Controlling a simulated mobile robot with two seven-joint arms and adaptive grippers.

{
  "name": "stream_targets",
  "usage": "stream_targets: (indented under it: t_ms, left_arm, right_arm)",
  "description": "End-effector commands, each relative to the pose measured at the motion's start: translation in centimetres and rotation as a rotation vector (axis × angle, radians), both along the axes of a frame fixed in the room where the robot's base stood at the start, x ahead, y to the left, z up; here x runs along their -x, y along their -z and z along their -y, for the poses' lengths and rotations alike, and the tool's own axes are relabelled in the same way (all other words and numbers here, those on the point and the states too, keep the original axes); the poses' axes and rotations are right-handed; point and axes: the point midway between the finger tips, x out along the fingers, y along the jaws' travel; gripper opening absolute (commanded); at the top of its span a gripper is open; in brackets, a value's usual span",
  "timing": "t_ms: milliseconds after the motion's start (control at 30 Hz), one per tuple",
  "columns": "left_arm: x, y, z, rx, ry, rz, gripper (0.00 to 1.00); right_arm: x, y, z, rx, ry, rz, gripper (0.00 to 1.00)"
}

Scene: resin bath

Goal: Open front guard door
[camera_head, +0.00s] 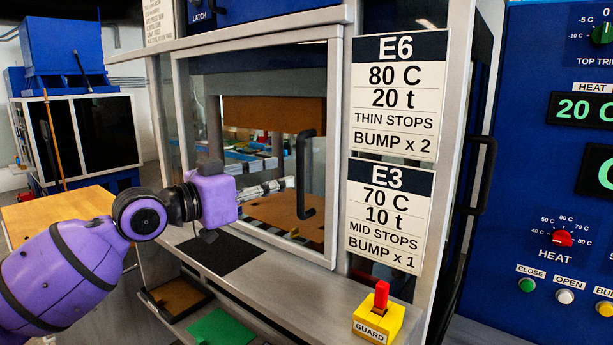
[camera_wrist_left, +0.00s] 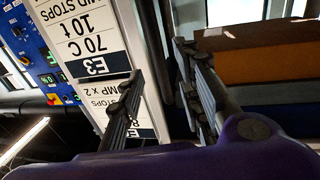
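The front guard door (camera_head: 180,110) is a pale metal frame with a clear window, and it looks closed in the head view. Its black vertical handle (camera_head: 303,175) is on the door's right side. My left gripper (camera_head: 286,184) reaches across the window from the left, with its fingertips just left of the handle. In the left wrist view its two dark fingers (camera_wrist_left: 158,85) stand apart with no object clearly held between them. I cannot tell whether a fingertip touches the handle. My right gripper is in neither view.
A yellow GUARD box with a red switch (camera_head: 381,298) sits on the ledge at the lower right. Sign cards E6 (camera_head: 398,95) and E3 (camera_head: 390,212) are on the post right of the door. A blue control panel (camera_head: 545,185) stands further right.

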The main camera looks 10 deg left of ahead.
Motion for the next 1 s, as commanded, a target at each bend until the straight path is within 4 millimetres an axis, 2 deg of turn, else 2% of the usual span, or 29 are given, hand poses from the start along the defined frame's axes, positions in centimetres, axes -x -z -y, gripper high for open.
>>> stream_targets:
  t_ms: [200, 400, 800, 1000]
  left_arm:
    - [-2.5, -0.4, 2.5, 0.004, 0.001, 0.003, 0.33]
    - [-4.5, -0.2, 4.3, 0.002, 0.001, 0.002, 0.33]
    - [-5.2, 0.0, 4.9, 0.000, 0.000, 0.000, 0.33]
    - [-5.2, 0.1, 4.9, 0.000, 0.000, 0.000, 0.06]
  right_arm:
    - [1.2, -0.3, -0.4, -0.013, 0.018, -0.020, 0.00]
    - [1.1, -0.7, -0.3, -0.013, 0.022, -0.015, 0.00]
    - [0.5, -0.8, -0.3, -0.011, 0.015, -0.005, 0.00]
    - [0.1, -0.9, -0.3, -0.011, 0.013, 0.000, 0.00]
